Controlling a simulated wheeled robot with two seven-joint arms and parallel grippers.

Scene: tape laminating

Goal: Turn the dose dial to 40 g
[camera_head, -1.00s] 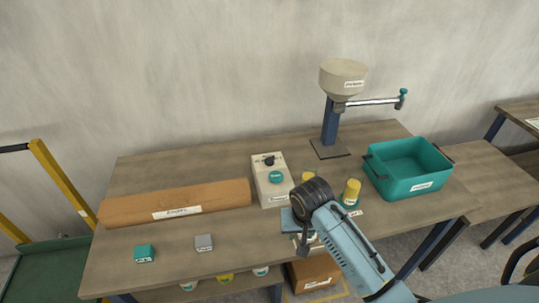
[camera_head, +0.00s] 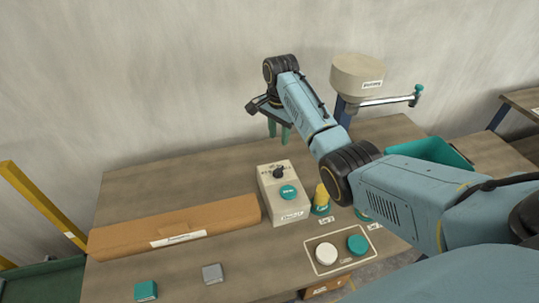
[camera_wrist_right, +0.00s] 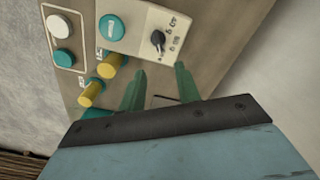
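The dose dial (camera_head: 278,172) is a small black knob on top of a beige box (camera_head: 292,212), behind a round teal button (camera_head: 288,192). In the right wrist view the dial (camera_wrist_right: 157,40) shows with small markings around it, too small to read for certain. My right gripper (camera_head: 279,131) is above and behind the box, fingers pointing down, apart from the dial. The right wrist view shows its two green fingers (camera_wrist_right: 158,88) spread with nothing between them. My left gripper is not in view.
Yellow-topped pieces (camera_head: 322,194) stand right of the box.

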